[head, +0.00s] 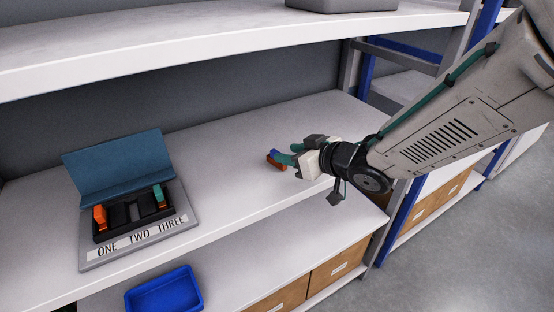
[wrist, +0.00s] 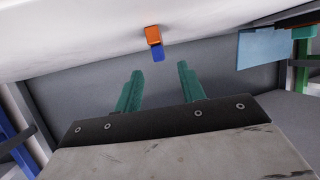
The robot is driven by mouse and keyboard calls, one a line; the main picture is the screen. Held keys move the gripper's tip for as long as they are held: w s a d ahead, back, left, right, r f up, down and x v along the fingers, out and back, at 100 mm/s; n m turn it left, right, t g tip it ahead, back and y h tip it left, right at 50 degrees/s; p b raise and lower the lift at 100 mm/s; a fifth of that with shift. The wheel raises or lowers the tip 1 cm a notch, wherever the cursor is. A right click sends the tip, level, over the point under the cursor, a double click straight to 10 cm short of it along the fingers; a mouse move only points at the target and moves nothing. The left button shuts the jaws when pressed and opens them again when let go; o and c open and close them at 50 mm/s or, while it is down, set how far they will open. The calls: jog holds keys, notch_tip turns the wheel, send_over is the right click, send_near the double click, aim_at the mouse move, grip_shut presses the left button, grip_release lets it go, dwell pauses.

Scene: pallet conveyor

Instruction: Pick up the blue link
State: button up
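The blue link (head: 271,153) lies on the white shelf (head: 235,185), with an orange part against its blue part. In the wrist view it (wrist: 157,54) shows just beyond my fingertips, about midway between them, with the orange part (wrist: 152,34) above the blue. My gripper (head: 286,156) has teal fingers and reaches in from the right, low over the shelf. In the wrist view my gripper (wrist: 160,70) is open, with nothing between the fingers. In the head view the fingers partly overlap the link, and I cannot tell whether they touch it.
A grey case (head: 90,258) with an open blue lid (head: 118,165) stands left on the shelf. It holds an orange piece (head: 100,217) by ONE and a teal piece (head: 158,194) by THREE. A blue bin (head: 165,292) sits below. The shelf between case and gripper is clear.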

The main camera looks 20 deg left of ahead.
aim_at(270, 158)
jog(key=x, duration=0.5)
jog(key=shift+f, duration=0.35)
jog(key=shift+c, duration=0.3)
grip_shut()
jog(key=shift+r, duration=0.1)
